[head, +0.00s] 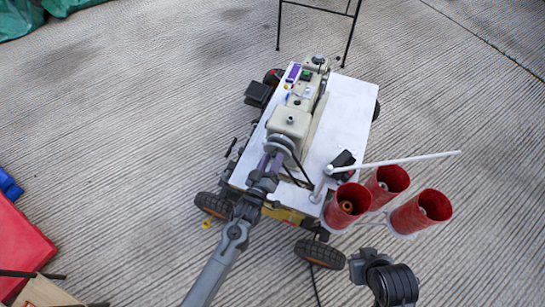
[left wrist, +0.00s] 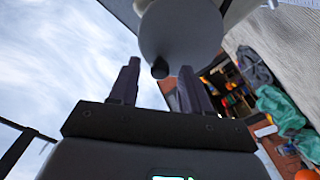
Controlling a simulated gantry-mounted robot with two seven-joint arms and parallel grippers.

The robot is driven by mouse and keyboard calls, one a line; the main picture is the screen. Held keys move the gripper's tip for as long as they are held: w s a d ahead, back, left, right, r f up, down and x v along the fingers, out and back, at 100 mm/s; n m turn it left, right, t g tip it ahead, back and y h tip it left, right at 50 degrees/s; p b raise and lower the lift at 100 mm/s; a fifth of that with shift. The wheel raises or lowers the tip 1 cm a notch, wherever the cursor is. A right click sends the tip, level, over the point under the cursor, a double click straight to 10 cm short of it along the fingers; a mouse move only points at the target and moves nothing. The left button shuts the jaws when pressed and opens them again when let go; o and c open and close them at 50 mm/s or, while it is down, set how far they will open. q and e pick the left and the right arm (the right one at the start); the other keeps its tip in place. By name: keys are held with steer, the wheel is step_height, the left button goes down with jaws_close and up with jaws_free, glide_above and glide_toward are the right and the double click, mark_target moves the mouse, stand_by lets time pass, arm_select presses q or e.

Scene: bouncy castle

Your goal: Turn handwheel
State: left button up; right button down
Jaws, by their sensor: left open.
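The handwheel (head: 281,146) is a grey disc on the near end of a beige machine (head: 290,122), which is mounted on a white-topped cart. In the left wrist view the round face of the handwheel (left wrist: 180,32) fills the top middle, with a small dark knob (left wrist: 160,69) at its lower edge. My left gripper (head: 271,163) reaches up from below to the wheel. Its two fingers (left wrist: 158,76) are open, one on each side of the knob, with visible gaps to both. Whether they touch the disc is unclear. My right gripper does not show.
The white cart top (head: 345,105) has free room right of the machine. Three red cylinders (head: 388,181) and a white rod (head: 400,160) stand at its near right corner. A black metal stand (head: 347,40) is behind. A red block (head: 20,245) lies far left on ribbed concrete.

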arm_select(q)
steer(key=p+v, duration=0.2)
steer(key=v, duration=0.7)
steer(key=shift+s, duration=0.35)
steer(key=shift+a, duration=0.1)
